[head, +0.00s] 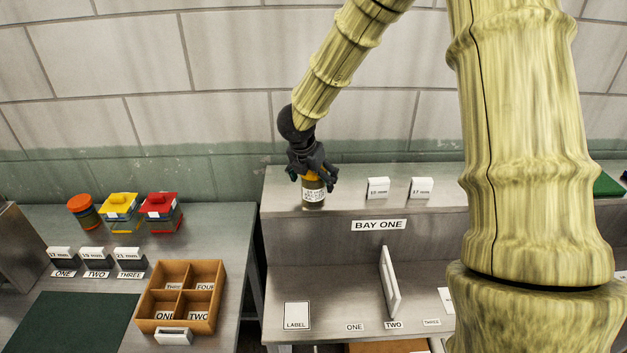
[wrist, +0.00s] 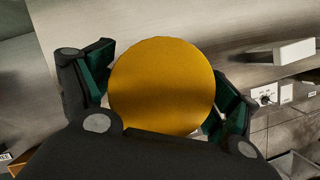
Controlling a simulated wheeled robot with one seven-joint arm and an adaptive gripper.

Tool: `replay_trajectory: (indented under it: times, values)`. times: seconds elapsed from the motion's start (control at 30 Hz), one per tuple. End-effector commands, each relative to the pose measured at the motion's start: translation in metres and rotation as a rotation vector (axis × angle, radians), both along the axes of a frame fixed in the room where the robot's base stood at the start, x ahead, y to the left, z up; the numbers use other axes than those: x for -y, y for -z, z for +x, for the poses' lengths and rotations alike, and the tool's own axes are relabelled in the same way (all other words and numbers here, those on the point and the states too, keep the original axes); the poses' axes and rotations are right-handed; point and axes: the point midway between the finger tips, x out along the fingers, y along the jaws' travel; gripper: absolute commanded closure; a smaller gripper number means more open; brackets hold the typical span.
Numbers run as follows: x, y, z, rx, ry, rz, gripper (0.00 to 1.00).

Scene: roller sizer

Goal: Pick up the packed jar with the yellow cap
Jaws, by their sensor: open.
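The jar (head: 313,194) stands upright on the upper shelf of the bay, with a white printed label on its front. Its yellow cap (wrist: 162,84) fills the middle of the wrist view, seen from above; in the head view the cap is mostly behind my fingers. My gripper (head: 313,172) is over the jar from above, with its open fingers on either side of the cap. In the wrist view a dark finger with a green pad lies left of the cap and another lies right of it. I cannot tell whether the right pad touches the cap.
Two white cards (head: 378,188) stand right of the jar on the shelf. A white upright panel (head: 390,282) stands on the lower shelf. The left table holds lidded containers (head: 160,212) and a wooden divided box (head: 218,294). The shelf left of the jar is clear.

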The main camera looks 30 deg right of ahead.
Motion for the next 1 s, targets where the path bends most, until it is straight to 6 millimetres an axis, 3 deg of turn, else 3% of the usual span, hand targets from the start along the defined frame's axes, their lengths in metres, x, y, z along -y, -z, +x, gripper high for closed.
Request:
replay_trajectory:
  times: [0.33,0.63,1.0]
  values:
    - [0.0009,0.0036,0.0005,-0.001,0.000,0.001,0.14]
    - [0.0008,0.0034,0.0004,-0.001,0.000,0.001,0.68]
    - [0.0010,-0.0012,0.0010,0.002,0.000,0.001,0.70]
